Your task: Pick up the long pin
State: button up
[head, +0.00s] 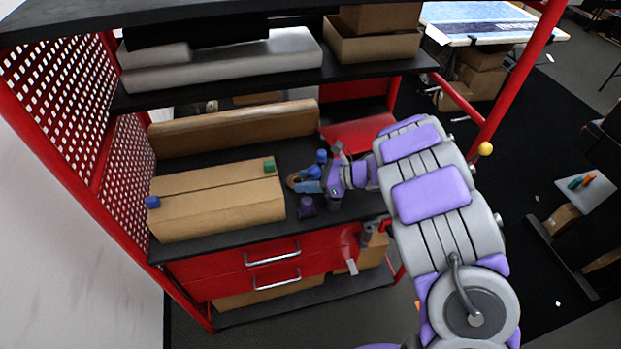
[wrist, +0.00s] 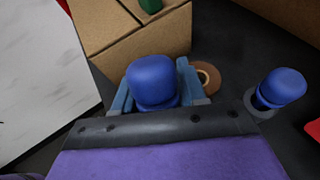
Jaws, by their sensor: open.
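My gripper (head: 307,181) is at the middle shelf, reaching left beside the cardboard box. In the wrist view its light-blue fingers (wrist: 153,89) are open on either side of a rounded blue-topped piece (wrist: 153,76). I cannot tell whether they touch it. A second blue-topped piece (wrist: 280,88) stands upright to the right, outside the fingers, and also shows in the head view (head: 321,156). I cannot tell which piece is the long pin; their lower parts are hidden. A brown disc with a ring (wrist: 207,77) lies just beyond the right finger.
The cardboard box (head: 215,205) bears a blue cap (head: 153,202) and a green piece (head: 269,166). A long brown box (head: 235,128) lies behind. An upper shelf (head: 180,95) overhangs, and a red perforated side panel (head: 60,75) bounds the left.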

jog(key=d, duration=0.4)
jog(key=shift+r, duration=0.25)
jog(key=c, duration=0.3)
jog(key=shift+d, duration=0.1)
jog(key=shift+c, duration=0.6)
jog(key=shift+a, duration=0.35)
jog(key=shift+c, duration=0.8)
jog(key=a, duration=0.2)
jog(key=shift+a+f, duration=0.2)
jog(key=shift+a, duration=0.15)
grip_shut()
jog(key=shift+d+r, duration=0.1)
jog(key=shift+d, duration=0.75)
jog(key=shift+a, duration=0.1)
